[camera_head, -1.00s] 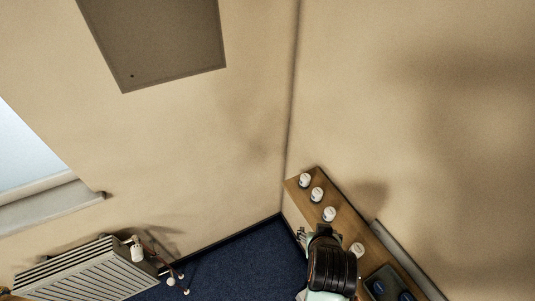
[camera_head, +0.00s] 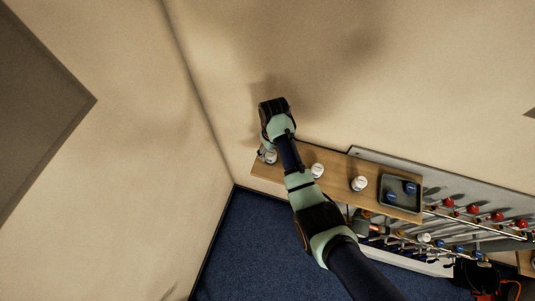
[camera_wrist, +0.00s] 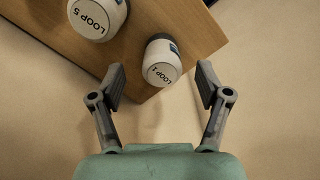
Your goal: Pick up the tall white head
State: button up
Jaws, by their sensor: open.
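White heads stand on a wooden shelf (camera_head: 340,178). In the wrist view, one white head (camera_wrist: 161,62) with a dark base, its label seeming to read "LOOP 1", sits near the shelf's corner, between and just beyond my open fingers. A second white head, marked "LOOP 5" (camera_wrist: 97,15), is to its upper left, outside the fingers and cut off by the frame. My gripper (camera_wrist: 160,76) is open and empty. In the head view, my gripper (camera_head: 264,150) is at the shelf's left end beside a white head (camera_head: 271,157). I cannot tell which head is tallest.
Two more white heads (camera_head: 317,170) (camera_head: 359,184) stand along the shelf to the right. A dark tray (camera_head: 384,205) with blue caps is at its right end. A manifold with red and blue knobs (camera_head: 473,209) lies beyond. The wall is close behind the shelf.

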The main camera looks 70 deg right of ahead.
aim_at(271, 152)
jog(key=f, duration=0.5)
jog(key=shift+w+f, duration=0.1)
jog(key=shift+w, duration=0.2)
jog(key=shift+d, duration=0.1)
jog(key=c, duration=1.2)
jog(key=shift+c, duration=0.3)
